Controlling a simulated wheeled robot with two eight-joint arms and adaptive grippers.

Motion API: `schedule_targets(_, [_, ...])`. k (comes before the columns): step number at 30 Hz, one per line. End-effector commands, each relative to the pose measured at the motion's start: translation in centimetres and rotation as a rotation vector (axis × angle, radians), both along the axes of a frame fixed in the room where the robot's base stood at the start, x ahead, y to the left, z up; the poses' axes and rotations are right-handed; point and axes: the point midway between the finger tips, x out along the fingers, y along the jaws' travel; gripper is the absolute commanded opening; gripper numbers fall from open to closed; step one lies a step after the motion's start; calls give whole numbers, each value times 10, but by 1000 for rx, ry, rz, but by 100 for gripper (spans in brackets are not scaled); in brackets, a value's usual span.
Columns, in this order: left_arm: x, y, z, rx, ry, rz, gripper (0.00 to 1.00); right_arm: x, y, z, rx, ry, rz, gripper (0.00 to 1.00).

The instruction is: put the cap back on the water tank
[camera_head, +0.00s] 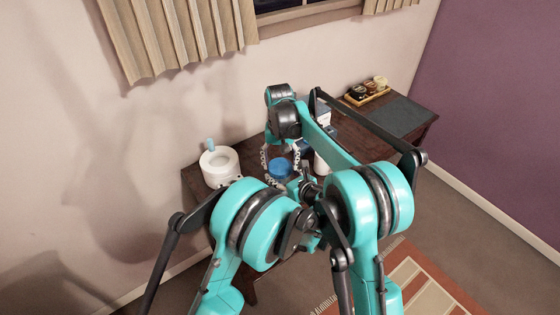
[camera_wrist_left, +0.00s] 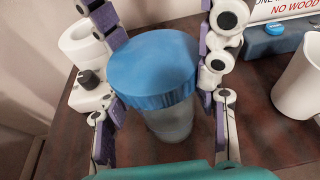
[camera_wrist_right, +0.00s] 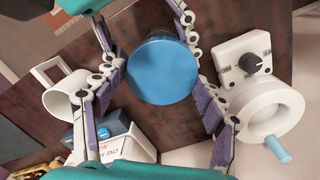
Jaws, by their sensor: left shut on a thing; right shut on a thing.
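The water tank (camera_wrist_left: 172,124) is a clear, pale, upright jar, seen below the blue cap in the left wrist view. The round blue cap (camera_wrist_left: 154,66) sits over its top; I cannot tell whether it is fully seated. The cap also shows in the head view (camera_head: 280,168) and from above in the right wrist view (camera_wrist_right: 163,72). My left gripper (camera_wrist_left: 163,88) is shut around the tank, with fingers on both sides. My right gripper (camera_wrist_right: 162,82) comes from the far side and is shut around the cap. The exact finger contacts are partly hidden.
A white device with a ring (camera_head: 220,166), a black knob and a pale blue peg stands left on the dark table (camera_wrist_right: 150,122). A white mug (camera_wrist_right: 66,90) and a box with a sign (camera_wrist_right: 120,140) stand nearby. A tray of jars (camera_head: 367,92) is at the back right.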

Motion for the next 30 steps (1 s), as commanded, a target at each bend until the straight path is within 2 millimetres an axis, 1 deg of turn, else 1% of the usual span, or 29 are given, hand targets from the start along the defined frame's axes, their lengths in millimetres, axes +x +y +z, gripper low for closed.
schedule_targets(1, [2, -1, 1, 2, -3, -3, 0, -3, 2, 0, 0, 6, -81, 36])
schedule_targets(3, [2, -1, 1, 2, -3, -3, 0, -3, 2, 0, -2, 4, -173, 36])
schedule_targets(6, [2, -1, 1, 3, -3, -4, 0, -3, 3, 0, -3, 3, -247, 36])
schedule_targets(15, [2, -3, 1, 2, -3, -8, 0, -2, 4, 0, -1, 1, -264, 36])
schedule_targets(16, [2, -3, 1, 2, -3, -8, 0, -2, 4, 0, -1, 1, -263, 75])
schedule_targets(18, [2, -3, 1, 2, -2, -8, 0, -2, 4, 0, -2, 0, -263, 91])
schedule_targets(27, [1, -1, 1, 3, -2, -5, 0, -2, 2, 1, -3, 0, -263, 91])
schedule_targets(30, [1, -1, 1, 2, -2, -4, 0, -1, 2, 8, -4, -1, -263, 91])
